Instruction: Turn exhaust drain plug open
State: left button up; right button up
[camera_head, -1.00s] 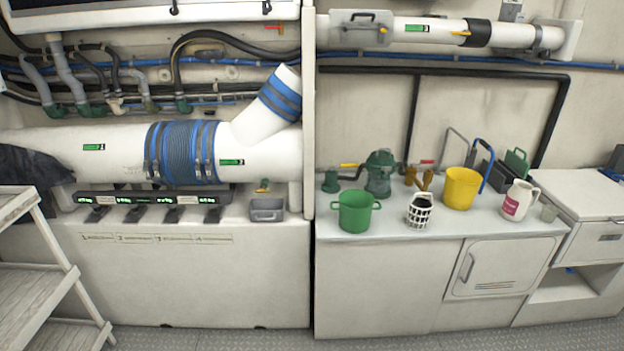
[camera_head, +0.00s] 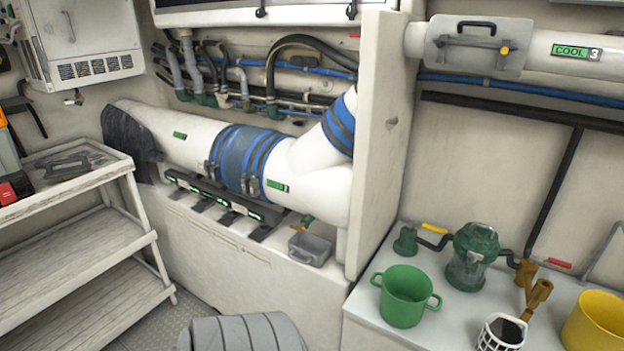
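The white exhaust pipe (camera_head: 200,135) runs along the left wall, with a blue ribbed, clamped section (camera_head: 243,158) and a branch rising to the right. Under its right end is a small fitting with an orange-yellow part (camera_head: 307,220), which looks like the drain plug. It is too small to tell how its handle is turned. A grey tray (camera_head: 310,249) sits just below it on the ledge. Neither of my grippers is in view.
A white partition (camera_head: 383,140) stands right of the fitting. The right counter holds a green pot (camera_head: 404,296), a green strainer (camera_head: 472,257) and a yellow bucket (camera_head: 597,322). Wooden shelves (camera_head: 75,240) stand left. A grey ribbed object (camera_head: 245,333) is at the bottom edge.

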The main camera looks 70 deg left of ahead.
aim_at(298, 228)
jog(key=u, duration=0.65)
jog(key=i, duration=0.8)
jog(key=u, duration=0.9)
